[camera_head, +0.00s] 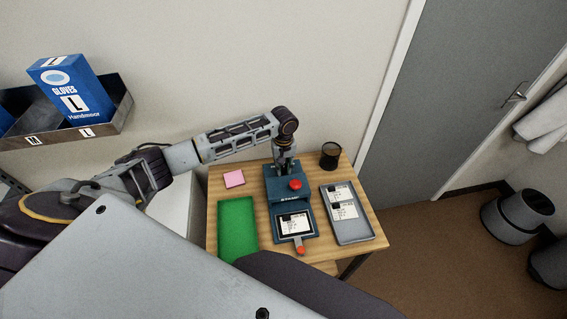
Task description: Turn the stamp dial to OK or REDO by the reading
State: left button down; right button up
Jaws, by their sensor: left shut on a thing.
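The stamp machine (285,193) is a teal block on the small wooden table, with a red button (295,184) on its top. A white card with dark print (294,225) lies in its front part; the print is too small to read. A red-tipped tab (300,249) sticks out at its front. My left gripper (285,163) points down at the back of the machine's top, shut on the stamp dial. The dial is hidden by the fingers, so its setting cannot be read. My right gripper is not in view.
A green tray (238,229) lies left of the machine, a grey tray (353,232) with printed cards right of it. A pink pad (234,179) and a dark cup (330,155) stand behind. A blue glove box (72,92) sits in a wall rack.

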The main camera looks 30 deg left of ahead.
aim_at(283, 167)
pick_arm(q)
jog(key=shift+r+n+p, duration=0.1)
jog(key=shift+n+p, duration=0.8)
jog(key=shift+p, duration=0.55)
jog(key=shift+n, duration=0.3)
jog(key=shift+n+p, duration=0.3)
jog(key=c, duration=1.5)
grip_release()
jog(key=shift+r, duration=5.95)
